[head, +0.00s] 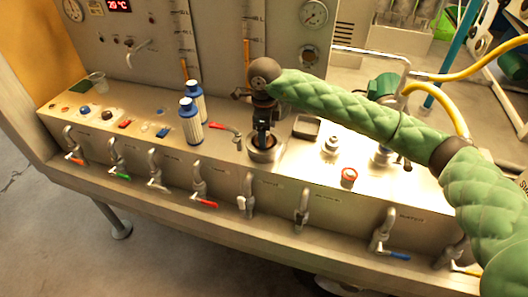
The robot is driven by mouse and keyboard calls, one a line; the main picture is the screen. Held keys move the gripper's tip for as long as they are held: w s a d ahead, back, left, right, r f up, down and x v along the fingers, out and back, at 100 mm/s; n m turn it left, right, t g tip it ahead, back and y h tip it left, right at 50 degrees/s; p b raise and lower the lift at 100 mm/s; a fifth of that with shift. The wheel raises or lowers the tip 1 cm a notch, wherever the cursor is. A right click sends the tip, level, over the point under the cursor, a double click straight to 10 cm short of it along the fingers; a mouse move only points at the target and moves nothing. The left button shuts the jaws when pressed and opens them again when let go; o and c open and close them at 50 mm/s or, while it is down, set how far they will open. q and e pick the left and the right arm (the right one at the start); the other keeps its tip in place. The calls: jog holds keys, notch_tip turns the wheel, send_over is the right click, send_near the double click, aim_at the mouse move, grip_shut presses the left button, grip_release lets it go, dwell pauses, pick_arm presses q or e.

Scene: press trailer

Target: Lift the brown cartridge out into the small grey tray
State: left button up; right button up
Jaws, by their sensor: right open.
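My right gripper (263,138) comes in from the right on a green padded arm. It points down, open, with its fingers at the mouth of a round steel holder (263,157) on the bench. The brown cartridge cannot be made out; the fingers and the holder's rim cover the inside of the holder. I cannot tell whether the fingers touch anything in there. The small grey tray (306,127), a dark shallow square, lies just right of the holder and looks empty. My left gripper is not in view.
Two blue-and-white bottles (190,127) stand left of the holder, with a red-handled valve (225,126) between. Right of the tray are a metal fitting (331,146) and a red knob (349,175). Taps line the bench front. A gauge panel (215,45) rises behind.

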grip_shut()
jog(key=shift+r, duration=0.15)
dwell(0.4)
